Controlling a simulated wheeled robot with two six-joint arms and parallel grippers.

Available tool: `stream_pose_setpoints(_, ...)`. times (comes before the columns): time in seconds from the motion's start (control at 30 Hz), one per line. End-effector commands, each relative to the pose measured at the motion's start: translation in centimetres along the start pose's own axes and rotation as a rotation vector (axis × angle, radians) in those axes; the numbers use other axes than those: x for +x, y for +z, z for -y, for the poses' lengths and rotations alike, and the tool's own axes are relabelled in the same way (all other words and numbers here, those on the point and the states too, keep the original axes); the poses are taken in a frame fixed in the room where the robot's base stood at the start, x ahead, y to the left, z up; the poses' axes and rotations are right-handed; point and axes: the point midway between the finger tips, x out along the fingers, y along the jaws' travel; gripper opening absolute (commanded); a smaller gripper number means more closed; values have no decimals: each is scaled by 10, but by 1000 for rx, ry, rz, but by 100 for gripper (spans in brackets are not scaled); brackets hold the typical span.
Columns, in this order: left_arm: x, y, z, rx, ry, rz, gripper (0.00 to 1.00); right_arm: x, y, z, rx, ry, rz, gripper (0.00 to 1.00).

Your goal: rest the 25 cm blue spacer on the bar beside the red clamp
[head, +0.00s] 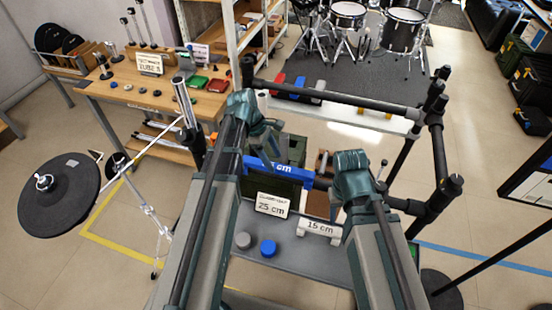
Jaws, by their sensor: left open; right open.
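The blue spacer (279,172), with a white label ending in "cm", lies level between my two arms. It is in front of a dark green crate, and its left end is partly hidden by my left arm. My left gripper (268,135) is open, above and behind the spacer's left part. My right gripper (352,182) is open near the spacer's right end; I cannot tell whether it touches. The black bar (345,99) runs across behind both grippers. The red clamp (279,78) appears at the bar's left part, beside a blue one (298,83).
A grey tray (300,265) holds a "25 cm" card (271,205), a white "15 cm" block (320,228) and grey and blue knobs. Black stand posts (437,165) rise at right. A drum pad (58,195) and workbench (150,95) are at left.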

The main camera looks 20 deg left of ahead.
Motion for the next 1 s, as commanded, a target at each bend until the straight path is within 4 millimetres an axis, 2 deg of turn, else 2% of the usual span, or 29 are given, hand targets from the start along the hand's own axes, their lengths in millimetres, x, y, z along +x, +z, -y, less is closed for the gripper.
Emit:
stream_pose_setpoints(0.03,-16,3,0,-1,0,0,74,-16,1,-2,0,0,0,50)
stream_pose_setpoints(0.5,-90,2,0,-2,0,0,74,-84,5,-8,-1,0,0,50)
stream_pose_setpoints(0.67,-99,1,0,0,0,0,74,-91,5,-9,-2,0,0,50)
stream_pose_setpoints(1.0,-98,0,0,0,-1,0,74,-90,5,-9,-2,0,0,50)
